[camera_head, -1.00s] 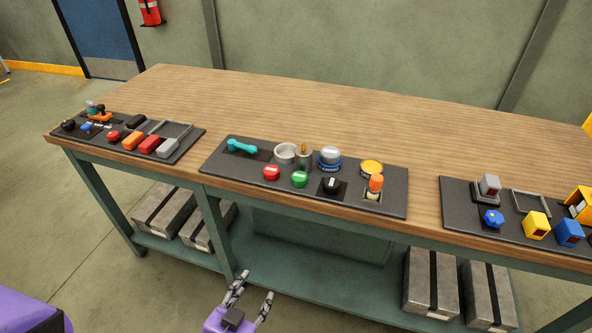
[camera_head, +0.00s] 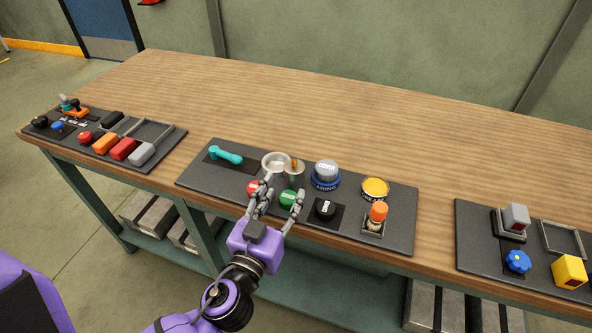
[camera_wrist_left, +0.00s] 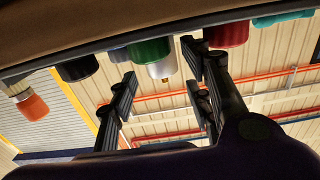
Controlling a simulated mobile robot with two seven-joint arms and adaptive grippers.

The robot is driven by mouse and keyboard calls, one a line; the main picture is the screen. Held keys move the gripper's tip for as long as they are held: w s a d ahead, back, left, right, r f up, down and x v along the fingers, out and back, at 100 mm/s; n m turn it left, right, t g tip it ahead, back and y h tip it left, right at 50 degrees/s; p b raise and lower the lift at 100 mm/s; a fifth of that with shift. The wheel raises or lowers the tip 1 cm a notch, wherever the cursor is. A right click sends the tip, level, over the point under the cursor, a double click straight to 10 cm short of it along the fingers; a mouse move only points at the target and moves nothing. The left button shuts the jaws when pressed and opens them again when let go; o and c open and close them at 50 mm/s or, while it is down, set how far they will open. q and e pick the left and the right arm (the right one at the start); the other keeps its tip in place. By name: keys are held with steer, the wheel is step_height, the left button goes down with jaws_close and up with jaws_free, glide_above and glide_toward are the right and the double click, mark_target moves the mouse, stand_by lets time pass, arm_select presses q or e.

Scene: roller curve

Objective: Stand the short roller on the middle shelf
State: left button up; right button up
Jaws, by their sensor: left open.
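I cannot pick out a thing that is surely the short roller, or a middle shelf. On the central dark panel (camera_head: 205,182) stand a wide metal cup (camera_head: 276,162) and, beside it, a small metal cup with an upright brown piece (camera_head: 294,166). My left gripper (camera_head: 282,190) is open and empty at the panel's front, its fingers near the green button (camera_head: 289,198) and red button (camera_head: 254,187) and partly covering them. In the left wrist view, the green button (camera_wrist_left: 148,50) shows between the open fingers (camera_wrist_left: 163,66). My right gripper is not in view.
The wooden bench top (camera_head: 300,110) behind is clear.

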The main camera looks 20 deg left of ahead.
mark_target(291, 180)
arm_select(q)
steer(key=shift+w+r, duration=0.15)
steer(key=shift+w, duration=0.4)
steer(key=w+p, duration=0.1)
steer(key=w, duration=0.2)
steer(key=shift+w+d, duration=0.1)
steer(key=shift+w, duration=0.3)
steer(key=shift+w+f+p, duration=0.3)
steer(key=shift+w+p, duration=0.05)
steer(key=shift+w, duration=0.15)
steer(key=shift+c, duration=0.9)
steer(key=c, duration=0.9)
jaws_close()
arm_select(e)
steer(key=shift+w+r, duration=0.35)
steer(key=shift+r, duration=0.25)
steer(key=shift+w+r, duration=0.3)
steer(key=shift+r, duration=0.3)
